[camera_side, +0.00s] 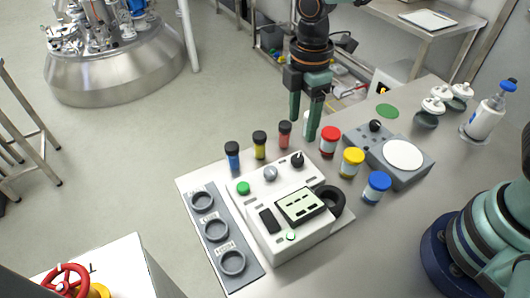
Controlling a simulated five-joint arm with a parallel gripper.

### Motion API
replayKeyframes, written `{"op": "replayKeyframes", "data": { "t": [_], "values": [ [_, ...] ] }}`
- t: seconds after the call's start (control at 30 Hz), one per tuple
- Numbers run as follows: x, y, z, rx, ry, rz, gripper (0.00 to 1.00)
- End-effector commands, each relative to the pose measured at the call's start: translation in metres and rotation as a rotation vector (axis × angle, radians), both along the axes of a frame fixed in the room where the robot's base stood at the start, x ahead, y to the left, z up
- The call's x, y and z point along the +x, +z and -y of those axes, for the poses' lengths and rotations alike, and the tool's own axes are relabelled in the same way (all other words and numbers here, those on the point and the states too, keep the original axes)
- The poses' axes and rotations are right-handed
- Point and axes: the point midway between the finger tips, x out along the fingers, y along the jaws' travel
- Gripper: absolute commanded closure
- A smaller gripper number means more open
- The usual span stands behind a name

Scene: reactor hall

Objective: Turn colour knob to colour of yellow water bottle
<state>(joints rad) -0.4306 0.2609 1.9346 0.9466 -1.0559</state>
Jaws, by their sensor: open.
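A small bottle with yellow contents and a black cap (259,148) stands behind the white instrument (262,221), between a blue bottle (232,160) and a red one (285,138). A jar with a yellow lid (351,162) stands further right. The white instrument carries a grey round knob (270,174), a black knob (297,160) and a small display (300,206). I cannot tell which knob is the colour knob, or any marked setting. My gripper (303,130) is open and empty, pointing down above the back of the table, beyond the red bottle.
A grey holder with several round sockets (220,235) lies left of the instrument. Jars with red (330,141) and blue lids (376,188) stand right. A grey stirrer-like device with a white disc (403,155) sits behind them. A wash bottle (487,112) stands far right.

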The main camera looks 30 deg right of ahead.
Motion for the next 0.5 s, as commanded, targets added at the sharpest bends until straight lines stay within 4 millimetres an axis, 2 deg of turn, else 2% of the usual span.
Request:
{"op": "replayKeyframes", "data": {
  "t": [0.3,0.5],
  "values": [
    [-0.001,-0.062,0.001,-0.003,-0.003,-0.005,0.34],
    [-0.001,-0.088,0.001,-0.001,-0.003,-0.002,0.34]
  ]
}}
